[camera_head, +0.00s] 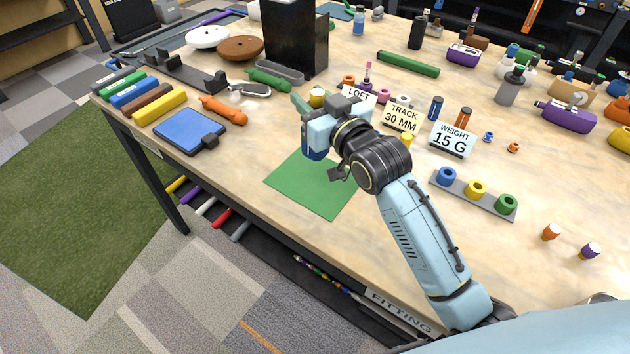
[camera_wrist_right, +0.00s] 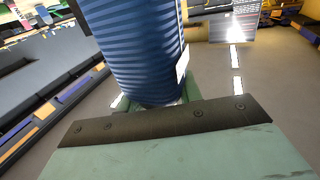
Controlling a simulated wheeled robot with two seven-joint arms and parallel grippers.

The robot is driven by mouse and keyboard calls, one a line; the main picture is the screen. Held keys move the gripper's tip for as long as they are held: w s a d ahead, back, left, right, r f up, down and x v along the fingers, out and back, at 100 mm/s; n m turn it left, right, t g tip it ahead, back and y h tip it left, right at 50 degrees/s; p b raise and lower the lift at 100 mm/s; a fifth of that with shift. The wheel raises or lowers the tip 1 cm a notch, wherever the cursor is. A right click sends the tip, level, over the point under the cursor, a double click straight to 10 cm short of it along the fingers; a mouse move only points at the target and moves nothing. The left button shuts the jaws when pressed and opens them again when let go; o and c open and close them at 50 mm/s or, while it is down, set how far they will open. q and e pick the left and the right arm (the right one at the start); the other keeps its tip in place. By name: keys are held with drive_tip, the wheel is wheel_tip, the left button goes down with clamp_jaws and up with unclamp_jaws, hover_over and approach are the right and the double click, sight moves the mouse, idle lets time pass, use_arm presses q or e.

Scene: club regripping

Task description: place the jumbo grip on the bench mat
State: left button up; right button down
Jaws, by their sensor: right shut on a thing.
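My right gripper (camera_head: 308,132) is shut on a blue ribbed grip, which I take to be the jumbo grip. The grip (camera_wrist_right: 138,48) fills the upper middle of the right wrist view, with a pale patch on its right side. In the head view only a small dark blue part (camera_head: 313,154) shows below the gripper; the rest is hidden by it. The green bench mat (camera_head: 308,190) lies flat near the bench's front edge. The gripper is above its far edge, and the mat's visible part is bare. My left gripper is not in view.
Several coloured grips (camera_head: 160,105) lie at the left, beside a blue pad (camera_head: 189,130). A black box (camera_head: 294,38) stands behind the gripper. Sign cards (camera_head: 452,138) and a ring holder (camera_head: 476,190) stand to the right. Bare bench lies left of the mat.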

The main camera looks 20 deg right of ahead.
drive_tip(key=shift+w+a+r, duration=0.1)
drive_tip(key=shift+w+a, duration=0.05)
drive_tip(key=shift+w, duration=0.15)
wheel_tip(320, 180, down, 9)
drive_tip(key=shift+r+b, duration=0.1)
drive_tip(key=shift+b, duration=0.95)
drive_tip(key=shift+f, duration=0.45)
drive_tip(key=c, duration=0.8)
unclamp_jaws()
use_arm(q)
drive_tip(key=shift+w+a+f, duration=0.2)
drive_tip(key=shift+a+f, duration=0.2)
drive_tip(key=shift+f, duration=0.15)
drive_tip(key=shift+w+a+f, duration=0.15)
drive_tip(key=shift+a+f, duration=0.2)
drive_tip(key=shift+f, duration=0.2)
use_arm(e)
drive_tip(key=shift+o, duration=0.5)
